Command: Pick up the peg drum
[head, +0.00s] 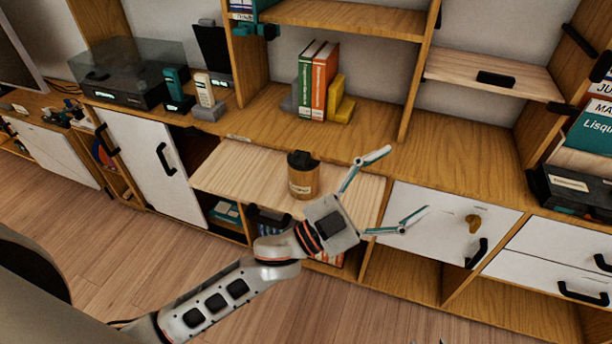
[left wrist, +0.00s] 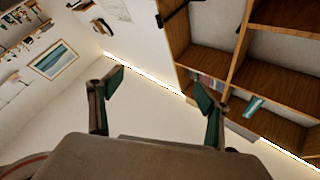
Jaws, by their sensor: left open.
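The peg drum is most likely the brown canister with a black lid (head: 303,182), upright on a pale pull-out board (head: 237,172) in the head view. Its label is too small to read. My left gripper (head: 405,183) is open and empty, to the right of the canister and apart from it. Its fingers point to the right, away from the canister, and the wrist is close to the canister's lower right. The left wrist view shows the open fingers (left wrist: 160,88) with nothing between them; no canister shows there. My right gripper is not clearly seen.
Green and orange books (head: 318,82) and a yellow bookend (head: 341,98) stand on the wooden top behind the board. White doors with black handles (head: 165,158) flank the board. A turntable (head: 125,80) is at the left. The board left of the canister is clear.

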